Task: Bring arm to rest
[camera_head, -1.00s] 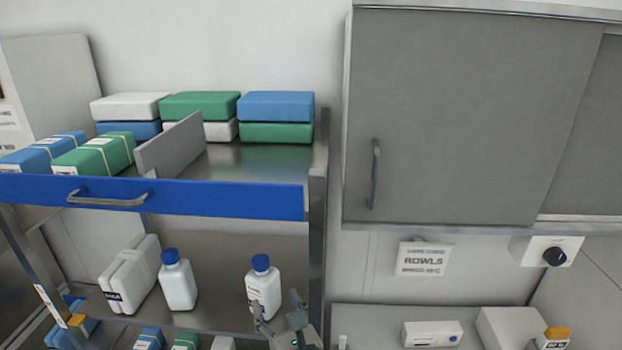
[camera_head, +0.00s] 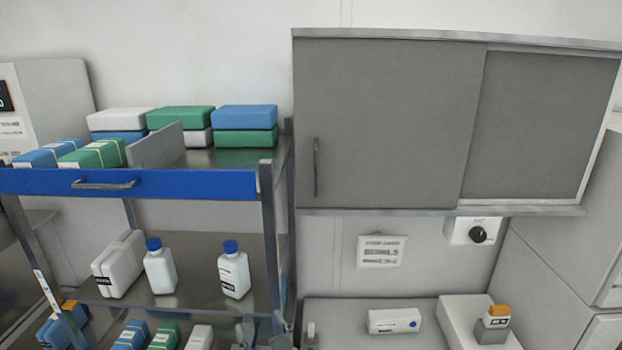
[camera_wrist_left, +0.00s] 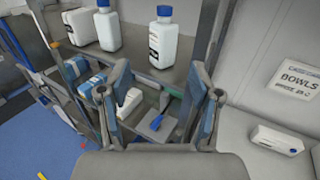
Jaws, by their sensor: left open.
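My left gripper (camera_head: 260,332) shows only in part at the bottom edge of the head view, below the middle shelf of the cart. In the left wrist view its two fingers (camera_wrist_left: 160,92) are spread apart with nothing between them. A white bottle with a blue cap (camera_head: 234,275) stands upright on that shelf, above and apart from the gripper. It also shows in the left wrist view (camera_wrist_left: 163,40). My right gripper is in neither view.
The metal cart (camera_head: 262,185) holds green, blue and white packs on top. A second bottle (camera_head: 160,270) and a white pack (camera_head: 120,265) share the middle shelf. A counter (camera_head: 350,335) with a white box (camera_head: 393,321) lies to the right, under a grey cabinet (camera_head: 390,125).

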